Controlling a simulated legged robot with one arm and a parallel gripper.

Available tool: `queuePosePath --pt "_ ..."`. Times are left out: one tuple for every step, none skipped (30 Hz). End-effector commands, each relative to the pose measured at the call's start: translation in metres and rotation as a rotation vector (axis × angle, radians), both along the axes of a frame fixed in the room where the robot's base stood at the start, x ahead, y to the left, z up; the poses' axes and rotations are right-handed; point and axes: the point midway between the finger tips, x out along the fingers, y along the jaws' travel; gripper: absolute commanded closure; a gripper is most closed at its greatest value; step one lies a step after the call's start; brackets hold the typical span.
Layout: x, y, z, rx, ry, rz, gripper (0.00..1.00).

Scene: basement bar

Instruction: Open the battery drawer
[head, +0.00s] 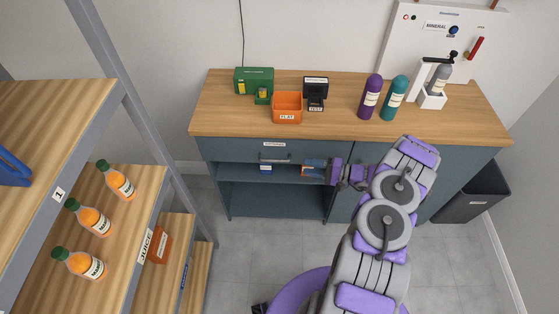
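The battery drawer (232,150) is the wide blue-grey front under the left part of the wooden counter. It has a small white label too small to read and a dark bar handle (275,158). The drawer looks shut, with its front flush under the counter. My gripper (311,167) is in front of the cabinet, to the right of the handle and apart from it, pointing left. Its fingers are small here and blend with blue and orange colours around them, so I cannot tell whether they are apart.
On the counter (335,124) stand an orange tray (287,107), a green charger (254,82) and bottles. A shelf rack (130,208) stands left; a dark bin (473,197) stands right.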

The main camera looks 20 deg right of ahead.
Motion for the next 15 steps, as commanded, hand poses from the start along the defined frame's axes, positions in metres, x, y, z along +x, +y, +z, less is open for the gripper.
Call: queuePosePath --pt "-0.004 -0.010 -0.013 0.004 -0.002 -0.036 0.62" --pt "-0.005 -0.015 -0.019 0.004 -0.009 -0.055 0.62" --pt "-0.007 -0.020 -0.026 0.006 -0.011 -0.077 0.62" --pt "-0.009 -0.024 -0.032 0.006 -0.015 -0.092 0.62" --pt "-0.010 -0.027 -0.036 0.006 -0.018 -0.105 0.62" --pt "-0.011 -0.031 -0.040 0.005 -0.021 -0.119 0.62" --pt "-0.012 -0.033 -0.042 0.004 -0.024 -0.128 0.62" --pt "-0.012 -0.035 -0.044 0.004 -0.026 -0.134 0.62" --pt "-0.013 -0.036 -0.047 0.003 -0.029 -0.140 0.62" --pt "-0.013 -0.037 -0.048 0.002 -0.029 -0.143 0.62" --pt "-0.012 -0.036 -0.049 0.002 -0.031 -0.145 0.62" --pt "-0.011 -0.035 -0.049 0.002 -0.031 -0.146 0.62" --pt "-0.009 -0.033 -0.050 0.002 -0.031 -0.146 0.62" --pt "-0.007 -0.031 -0.050 0.002 -0.031 -0.146 0.62" --pt "-0.004 -0.028 -0.050 0.002 -0.031 -0.146 0.62"
